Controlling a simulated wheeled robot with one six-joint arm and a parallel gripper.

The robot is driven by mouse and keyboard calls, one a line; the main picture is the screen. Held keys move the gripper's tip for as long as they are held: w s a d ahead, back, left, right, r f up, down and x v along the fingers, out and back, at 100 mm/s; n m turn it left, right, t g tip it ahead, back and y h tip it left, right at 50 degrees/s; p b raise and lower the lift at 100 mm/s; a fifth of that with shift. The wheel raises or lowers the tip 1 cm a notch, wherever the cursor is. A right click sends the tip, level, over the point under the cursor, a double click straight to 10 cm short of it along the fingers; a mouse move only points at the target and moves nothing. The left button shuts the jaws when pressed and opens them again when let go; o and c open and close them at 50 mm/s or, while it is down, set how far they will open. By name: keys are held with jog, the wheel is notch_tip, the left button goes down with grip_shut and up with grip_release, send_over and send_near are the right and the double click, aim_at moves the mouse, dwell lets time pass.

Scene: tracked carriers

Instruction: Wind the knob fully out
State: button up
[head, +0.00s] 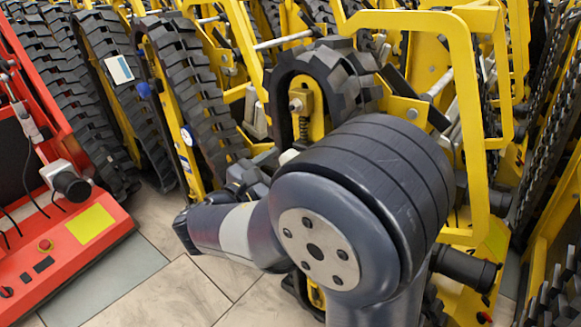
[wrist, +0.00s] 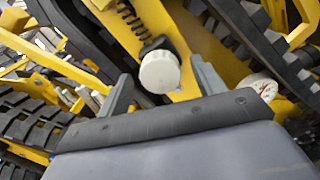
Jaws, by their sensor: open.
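A round off-white knob (wrist: 158,72) shows in the wrist view on a dark mount on a yellow frame, with a dark coil spring beside it. My gripper (wrist: 161,78) is open, with one grey finger on each side of the knob. Gaps show between the fingers and the knob, and nothing is held. In the head view a small pale round part (head: 288,157), likely the same knob, peeks out above my large arm joint. My gripper (head: 262,168) is mostly hidden there behind my arm. How far the knob is wound cannot be told.
Yellow tracked carriers with black rubber tracks (head: 185,85) stand close around. A tall yellow bar frame (head: 467,110) rises right of my arm. A red machine (head: 65,240) with a black knob stands at left. A white dial (wrist: 262,86) sits right of the fingers. Tiled floor (head: 165,292) is clear in front.

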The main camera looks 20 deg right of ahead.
jog(key=shift+b+x, duration=0.3)
jog(key=shift+x, duration=0.95)
jog(key=c, duration=1)
jog(key=shift+r+p, duration=0.1)
jog(key=shift+p, duration=0.45)
